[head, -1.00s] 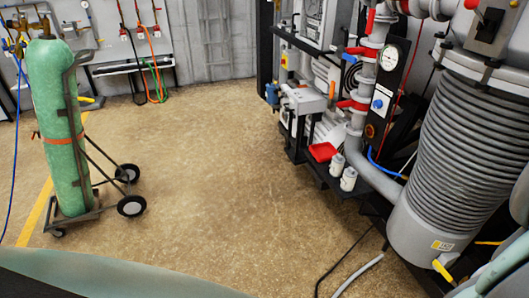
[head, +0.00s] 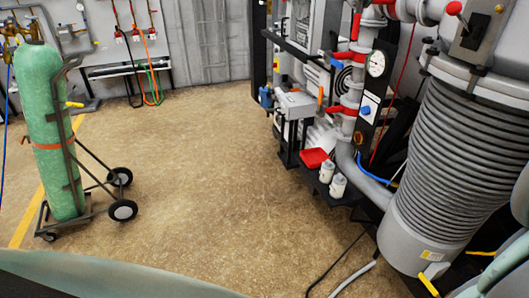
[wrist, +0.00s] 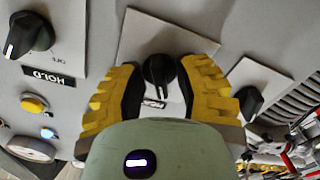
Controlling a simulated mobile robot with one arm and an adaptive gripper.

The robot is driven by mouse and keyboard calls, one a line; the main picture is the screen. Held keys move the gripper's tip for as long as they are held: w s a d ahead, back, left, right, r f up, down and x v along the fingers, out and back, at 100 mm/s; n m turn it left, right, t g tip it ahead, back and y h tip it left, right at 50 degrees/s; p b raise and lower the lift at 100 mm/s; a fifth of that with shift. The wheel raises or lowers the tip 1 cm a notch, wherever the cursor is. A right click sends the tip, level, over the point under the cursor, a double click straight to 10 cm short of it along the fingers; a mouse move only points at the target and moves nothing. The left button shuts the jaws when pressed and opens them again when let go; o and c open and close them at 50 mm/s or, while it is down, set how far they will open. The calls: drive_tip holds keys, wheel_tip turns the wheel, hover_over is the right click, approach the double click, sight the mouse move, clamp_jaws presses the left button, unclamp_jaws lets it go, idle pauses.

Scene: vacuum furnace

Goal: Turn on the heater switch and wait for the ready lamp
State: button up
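In the wrist view, a black rotary switch (wrist: 160,75) sits on a pale plate on a light grey panel, with a small label partly visible below it. I cannot read this label, so I cannot tell whether it is the heater switch. My gripper (wrist: 160,88) has its yellow ribbed fingers on both sides of this switch, with gaps showing between them and the knob. A yellow button or lamp (wrist: 35,103) and a blue one (wrist: 48,133) are at the left; I cannot tell which is the ready lamp. My gripper is not seen in the head view.
Other black knobs flank the switch, one at left (wrist: 30,35) above a HOLD label (wrist: 48,77), one at right (wrist: 247,102). In the head view, a green cylinder on a cart (head: 58,130), open floor (head: 200,180) and a ribbed grey vessel (head: 455,150) show.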

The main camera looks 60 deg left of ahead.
drive_tip(key=shift+s, duration=0.1)
clamp_jaws()
drive_tip(key=shift+a+m, duration=0.1)
drive_tip(key=shift+m, duration=0.3)
drive_tip(key=m+p, duration=0.1)
drive_tip(key=m, duration=0.4)
drive_tip(key=shift+f+m+p, duration=0.1)
drive_tip(key=shift+m+p, duration=0.2)
drive_tip(key=shift+p, duration=0.05)
drive_tip(key=m, duration=0.5)
drive_tip(key=shift+m, duration=0.4)
drive_tip(key=shift+o, duration=1.1)
unclamp_jaws()
